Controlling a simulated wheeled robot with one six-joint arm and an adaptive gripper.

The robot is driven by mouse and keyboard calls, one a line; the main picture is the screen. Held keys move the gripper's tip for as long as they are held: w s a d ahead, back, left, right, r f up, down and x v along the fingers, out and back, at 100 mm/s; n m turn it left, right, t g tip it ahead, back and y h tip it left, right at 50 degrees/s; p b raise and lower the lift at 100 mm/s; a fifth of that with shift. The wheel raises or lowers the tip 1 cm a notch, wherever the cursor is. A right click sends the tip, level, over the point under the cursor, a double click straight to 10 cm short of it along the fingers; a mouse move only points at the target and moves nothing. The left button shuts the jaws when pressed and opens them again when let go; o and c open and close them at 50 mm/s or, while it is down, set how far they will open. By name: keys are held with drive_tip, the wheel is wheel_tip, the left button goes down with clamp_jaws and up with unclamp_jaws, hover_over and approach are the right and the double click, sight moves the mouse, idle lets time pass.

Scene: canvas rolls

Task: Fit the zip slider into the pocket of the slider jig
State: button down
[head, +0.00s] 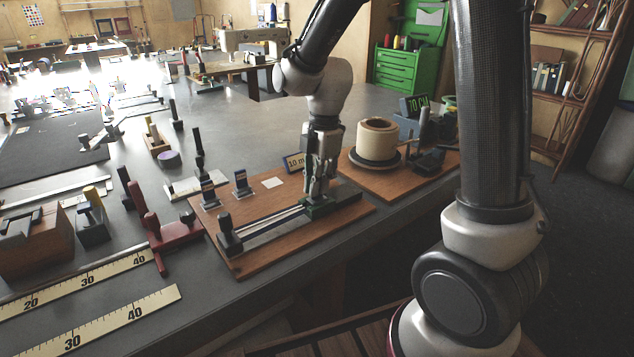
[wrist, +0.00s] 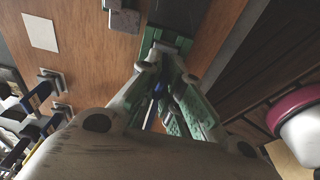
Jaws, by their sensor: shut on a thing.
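My gripper (head: 316,192) points down over the slider jig (head: 345,195), a dark green block at the right end of a rail on a wooden board. In the wrist view my gripper (wrist: 168,95) has its fingers closed around a small blue piece (wrist: 158,88), which appears to be the zip slider. The fingers hide most of it. The green jig (wrist: 172,40) shows beyond the fingertips in that view. The fingertips are at or just above the jig in the head view. The pocket is hidden, and I cannot tell whether the slider touches it.
The wooden board (head: 262,258) also bears two small upright holders (head: 209,194) and a white card (head: 272,183). A "10 m" sign (head: 294,163) stands behind my gripper. A cream roll (head: 377,139) stands to the right. A red clamp-like tool (head: 172,232) lies left of the board.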

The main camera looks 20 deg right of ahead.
drive_tip(key=c, duration=1.6)
unclamp_jaws()
wheel_tip(320, 180, up, 12)
drive_tip(key=d, duration=0.1)
drive_tip(key=s+d+r+m+t, duration=0.1)
drive_tip(key=s+d+m+t, duration=0.1)
drive_tip(key=s+d+m, duration=0.5)
drive_tip(key=s+d+r+m+t+h, duration=0.1)
drive_tip(key=s+d+m+t, duration=0.1)
drive_tip(key=s+d+m, duration=0.5)
drive_tip(key=s+m, duration=0.5)
drive_tip(key=m, duration=0.2)
drive_tip(key=shift+r+m+t, duration=0.3)
drive_tip(key=shift+r+t, duration=0.1)
